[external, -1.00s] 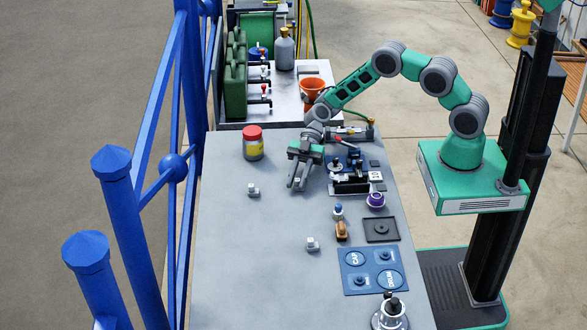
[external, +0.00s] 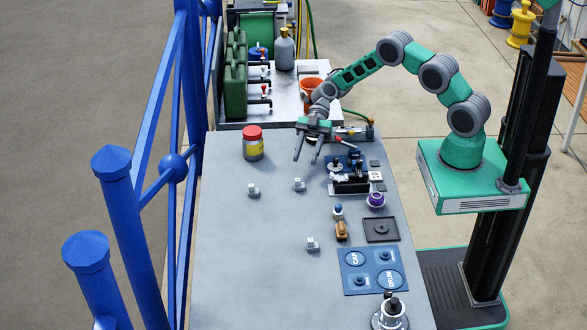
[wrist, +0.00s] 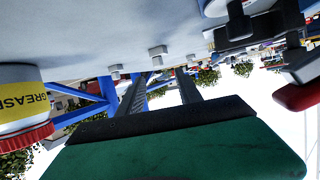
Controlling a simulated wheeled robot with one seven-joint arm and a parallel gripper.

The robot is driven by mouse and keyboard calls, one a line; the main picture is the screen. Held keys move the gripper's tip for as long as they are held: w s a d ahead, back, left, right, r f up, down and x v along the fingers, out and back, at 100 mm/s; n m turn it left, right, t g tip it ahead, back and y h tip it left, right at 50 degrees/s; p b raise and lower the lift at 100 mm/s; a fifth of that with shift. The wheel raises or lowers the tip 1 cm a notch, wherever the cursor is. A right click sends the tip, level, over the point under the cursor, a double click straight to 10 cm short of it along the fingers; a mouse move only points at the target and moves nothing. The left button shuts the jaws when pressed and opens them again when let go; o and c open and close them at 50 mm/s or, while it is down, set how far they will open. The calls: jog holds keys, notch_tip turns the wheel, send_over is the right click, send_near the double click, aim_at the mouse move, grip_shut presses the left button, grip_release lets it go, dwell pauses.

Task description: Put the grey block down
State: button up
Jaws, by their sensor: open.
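A small grey block (external: 299,184) rests on the table (external: 230,270), just in front of my gripper. My gripper (external: 306,160) is open and empty, its two fingers apart and clear of this block. In the wrist view the picture is upside down, and the same block (wrist: 157,52) shows beyond and between the spread fingers (wrist: 160,74). Two similar grey blocks stand on the table, one to the left (external: 253,190) and one nearer the camera (external: 312,244).
A red-lidded grease jar (external: 253,145) stands left of my gripper. A black fixture (external: 351,184) and a purple-topped part (external: 376,199) are on the right, with a blue panel (external: 354,281) nearer. The table's left front is clear.

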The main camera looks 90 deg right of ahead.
jog(key=p+v, duration=0.1)
jog(key=v, duration=0.2)
jog(key=shift+w+d+r, duration=0.1)
jog(key=shift+d+r, duration=0.05)
jog(key=shift+r, duration=0.1)
jog(key=s+a+r+m+g+h, duration=0.1)
jog(key=s+a+r+m+h, duration=0.2)
jog(key=a+r+m+h, duration=0.35)
jog(key=s+r+m+h, duration=0.3)
jog(key=s+r, duration=0.1)
jog(key=s, duration=0.4)
jog(key=s+a+r+m+h, duration=0.1)
jog(key=s+r+m+h, duration=0.2)
jog(key=s, duration=0.6)
jog(key=shift+r+m+t, duration=0.3)
jog(key=shift+r+m, duration=0.35)
jog(key=shift+r, duration=0.2)
jog(key=shift+a, duration=0.15)
